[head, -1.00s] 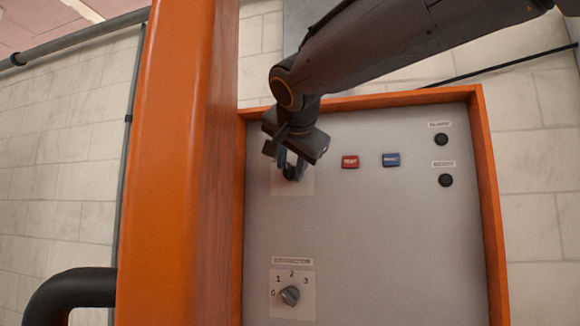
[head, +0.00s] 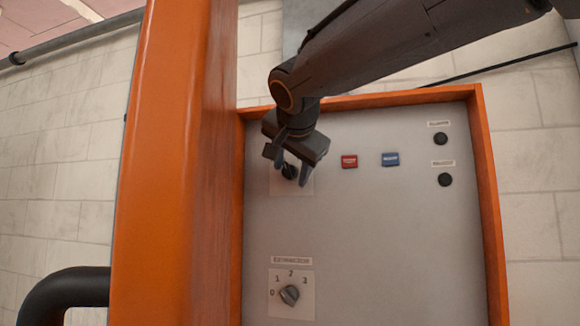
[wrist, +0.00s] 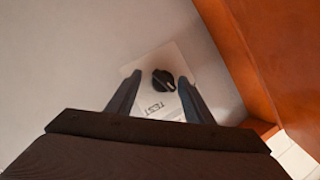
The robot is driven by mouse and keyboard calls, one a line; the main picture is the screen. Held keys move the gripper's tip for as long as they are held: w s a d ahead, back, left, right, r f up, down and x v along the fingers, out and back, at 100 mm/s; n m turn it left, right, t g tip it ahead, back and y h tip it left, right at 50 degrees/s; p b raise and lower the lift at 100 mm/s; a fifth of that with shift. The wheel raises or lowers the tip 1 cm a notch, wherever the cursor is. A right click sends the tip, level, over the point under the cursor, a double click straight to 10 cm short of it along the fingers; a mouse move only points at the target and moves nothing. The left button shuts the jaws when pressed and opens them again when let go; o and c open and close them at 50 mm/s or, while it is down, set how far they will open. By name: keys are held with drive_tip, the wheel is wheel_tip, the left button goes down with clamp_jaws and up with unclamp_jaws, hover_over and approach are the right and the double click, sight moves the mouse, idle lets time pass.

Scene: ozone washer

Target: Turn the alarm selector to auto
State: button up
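The alarm selector is a black rotary knob (wrist: 163,80) on a pale label plate (wrist: 180,63) in the wrist view. The word TEST is readable on the plate beside the knob; other markings are hidden or too small. My gripper (wrist: 156,92) is open, with one finger on each side of the knob and a visible gap to it. In the head view the knob (head: 289,172) shows between the fingers of my gripper (head: 291,172) at the panel's upper left. I cannot tell which position the knob points to.
A red button (head: 349,161) and a blue button (head: 390,159) sit right of my gripper. Two black round fittings (head: 440,139) are at the far right. A grey numbered selector (head: 289,295) is below. The orange frame (head: 180,160) stands close on the left.

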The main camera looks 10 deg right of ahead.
drive_tip(key=shift+s+a+r, duration=0.1)
drive_tip(key=shift+r, duration=0.15)
drive_tip(key=shift+s+r, duration=0.1)
drive_tip(key=shift+s, duration=0.1)
drive_tip(key=shift+b+v, duration=0.75)
drive_tip(key=shift+v, duration=0.4)
drive_tip(key=shift+b, duration=0.9)
drive_tip(key=b, duration=0.8)
approach(290, 169)
drive_tip(key=shift+w+f, duration=0.25)
